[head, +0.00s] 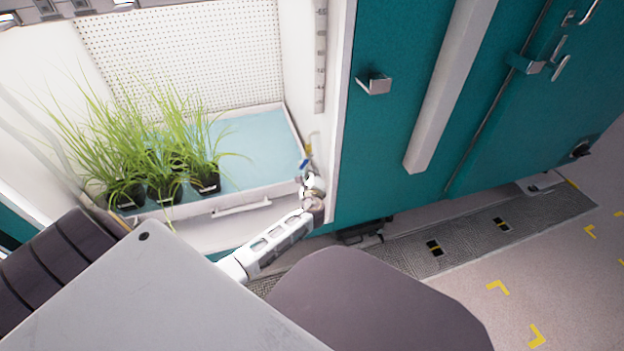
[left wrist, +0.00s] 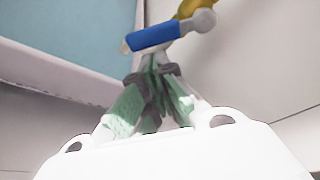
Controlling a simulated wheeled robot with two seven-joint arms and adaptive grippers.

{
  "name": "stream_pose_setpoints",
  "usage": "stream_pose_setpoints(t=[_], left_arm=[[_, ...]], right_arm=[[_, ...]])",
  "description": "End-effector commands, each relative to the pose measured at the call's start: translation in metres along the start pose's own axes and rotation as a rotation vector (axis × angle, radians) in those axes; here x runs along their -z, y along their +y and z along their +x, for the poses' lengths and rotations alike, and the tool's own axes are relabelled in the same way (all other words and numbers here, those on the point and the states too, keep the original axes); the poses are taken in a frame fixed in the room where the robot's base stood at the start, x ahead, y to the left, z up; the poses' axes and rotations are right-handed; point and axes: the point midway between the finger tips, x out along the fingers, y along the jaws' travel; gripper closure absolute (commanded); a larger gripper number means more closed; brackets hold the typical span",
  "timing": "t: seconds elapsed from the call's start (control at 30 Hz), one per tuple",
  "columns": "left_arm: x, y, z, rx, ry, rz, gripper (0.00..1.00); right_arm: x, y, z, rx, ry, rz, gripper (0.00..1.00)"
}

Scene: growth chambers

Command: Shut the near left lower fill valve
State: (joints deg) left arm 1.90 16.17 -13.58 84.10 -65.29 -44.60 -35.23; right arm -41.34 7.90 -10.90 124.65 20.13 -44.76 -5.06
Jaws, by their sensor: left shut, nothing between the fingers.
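The fill valve has a blue lever (head: 305,164) and a yellow-brass body (head: 309,150) at the right front corner of the chamber's tray. In the left wrist view the blue lever (left wrist: 155,37) lies nearly level, sticking out to the left from a grey knob (left wrist: 203,21) beside the brass body (left wrist: 196,7). My left gripper (head: 308,176) is just below the lever. Its green-padded fingers (left wrist: 156,68) are shut and empty, with the tips close under the lever. I cannot tell whether they touch it. My right gripper is out of view.
A white tray (head: 228,205) with light blue liquid holds several potted grass plants (head: 165,165). The white chamber side wall (head: 342,130) stands close right of the valve. Teal closed doors (head: 400,130) are further right. Open floor (head: 520,265) lies at the lower right.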

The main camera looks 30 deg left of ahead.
Motion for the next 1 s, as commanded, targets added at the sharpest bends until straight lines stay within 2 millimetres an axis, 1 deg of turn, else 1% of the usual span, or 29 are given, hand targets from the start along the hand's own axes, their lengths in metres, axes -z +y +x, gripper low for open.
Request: stream_pose_setpoints(t=[0.2,0.63,1.0], left_arm=[[0.0,0.0,0.005,0.0,0.0,0.0,1.0],[-0.001,0.0,0.005,-0.002,0.0,0.004,1.0],[-0.003,-0.001,0.004,-0.023,-0.001,0.064,1.0]], right_arm=[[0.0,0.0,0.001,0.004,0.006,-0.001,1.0],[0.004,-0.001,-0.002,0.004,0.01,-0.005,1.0],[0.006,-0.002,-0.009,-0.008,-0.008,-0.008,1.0]])
